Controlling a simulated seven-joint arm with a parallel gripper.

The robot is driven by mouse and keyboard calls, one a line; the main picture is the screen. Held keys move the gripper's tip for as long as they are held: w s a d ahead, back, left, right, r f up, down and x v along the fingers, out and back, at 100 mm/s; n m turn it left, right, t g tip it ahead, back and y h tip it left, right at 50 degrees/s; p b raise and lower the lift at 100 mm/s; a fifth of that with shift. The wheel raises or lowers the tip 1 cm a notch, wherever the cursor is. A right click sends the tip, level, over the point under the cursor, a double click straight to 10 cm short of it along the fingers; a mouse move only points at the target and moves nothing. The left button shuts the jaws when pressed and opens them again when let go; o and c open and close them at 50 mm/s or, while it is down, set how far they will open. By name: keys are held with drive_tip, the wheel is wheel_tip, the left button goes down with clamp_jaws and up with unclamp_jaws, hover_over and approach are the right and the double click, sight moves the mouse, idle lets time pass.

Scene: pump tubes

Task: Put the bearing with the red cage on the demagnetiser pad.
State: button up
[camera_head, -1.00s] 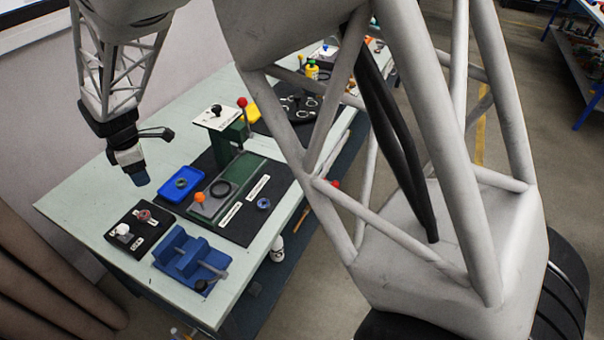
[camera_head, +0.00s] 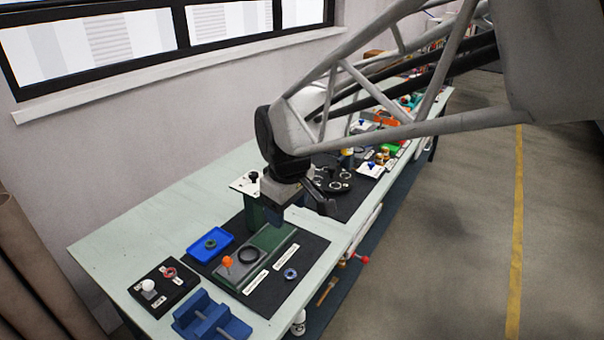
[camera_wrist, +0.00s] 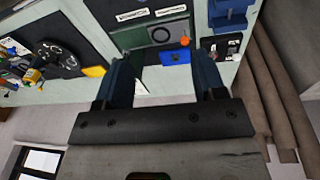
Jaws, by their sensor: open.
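The bearing with a reddish cage (camera_head: 169,272) lies on a small black board at the left front of the bench. The green-based unit with a grey plate and black ring (camera_head: 249,255) stands on a black mat; it looks like the demagnetiser, but its label is too small to read. My gripper (camera_wrist: 164,80) is open, with nothing between its two dark blue fingers. In the head view my gripper (camera_head: 271,214) hangs above the back of the mat, apart from the bearing, and partly hides the green post.
A blue tray (camera_head: 192,251) holds a green ring. A blue-centred ring (camera_head: 290,274) lies on the mat. An orange knob (camera_head: 228,262) stands beside the plate. A white knob (camera_head: 148,286) sits beside the reddish bearing. A blue block fixture (camera_head: 205,318) stands in front.

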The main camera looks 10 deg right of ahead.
drive_tip(key=s+d+m, duration=0.4)
drive_tip(key=s+d, duration=0.1)
drive_tip(key=s, duration=0.3)
drive_tip(key=s+d+m+t, duration=0.1)
drive_tip(key=s+d+m, duration=0.3)
drive_tip(key=s, duration=0.4)
drive_tip(key=shift+s+d+r+h, duration=0.25)
drive_tip(key=shift+s+d+h, duration=0.05)
drive_tip(key=shift+d, duration=0.45)
